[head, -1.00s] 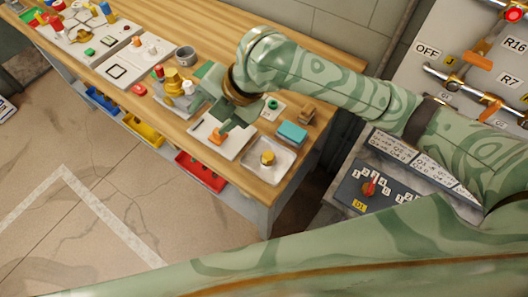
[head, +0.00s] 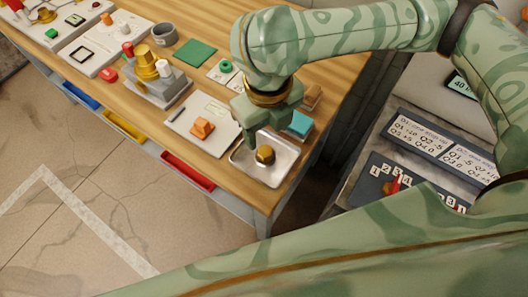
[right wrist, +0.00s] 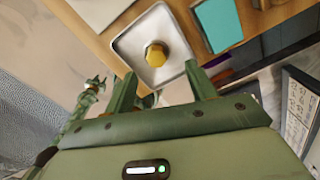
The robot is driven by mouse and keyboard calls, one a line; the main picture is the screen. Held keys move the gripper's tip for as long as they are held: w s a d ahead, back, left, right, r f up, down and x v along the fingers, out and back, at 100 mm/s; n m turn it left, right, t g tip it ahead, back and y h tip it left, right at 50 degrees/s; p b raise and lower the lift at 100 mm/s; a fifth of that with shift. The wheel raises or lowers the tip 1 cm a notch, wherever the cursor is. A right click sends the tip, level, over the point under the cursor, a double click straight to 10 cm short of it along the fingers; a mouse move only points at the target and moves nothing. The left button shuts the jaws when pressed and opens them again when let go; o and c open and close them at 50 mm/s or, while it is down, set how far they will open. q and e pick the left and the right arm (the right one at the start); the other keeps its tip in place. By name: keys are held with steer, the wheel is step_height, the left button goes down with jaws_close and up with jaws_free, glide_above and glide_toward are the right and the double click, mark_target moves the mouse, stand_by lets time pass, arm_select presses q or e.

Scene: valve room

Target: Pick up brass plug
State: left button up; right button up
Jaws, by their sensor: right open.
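The brass plug (head: 265,155) is a small gold hexagonal piece standing in a shallow metal tray (head: 247,171) near the bench's right end. It also shows in the right wrist view (right wrist: 156,54), near the middle of the tray (right wrist: 126,46). My right gripper (head: 251,134) is just above the tray's back left side, close to the plug. In the right wrist view its two fingers (right wrist: 163,90) are apart and empty, with the plug ahead of them and between their lines. My left gripper is not in view.
A white board with an orange piece (head: 202,129) lies left of the tray. A teal block (head: 299,124) is close behind the tray. A grey fixture with a stacked brass part (head: 147,64) stands further left. A control panel (head: 412,178) is at the right.

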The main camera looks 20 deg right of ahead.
mark_target(265, 151)
steer(key=f+b, duration=0.1)
steer(key=f, duration=0.1)
steer(key=f+b, duration=0.1)
steer(key=f, duration=0.1)
steer(key=f+b, duration=0.1)
steer(key=f, duration=0.1)
steer(key=shift+s+a+f, duration=0.1)
steer(key=shift+s+a, duration=0.15)
steer(key=c, duration=1.2)
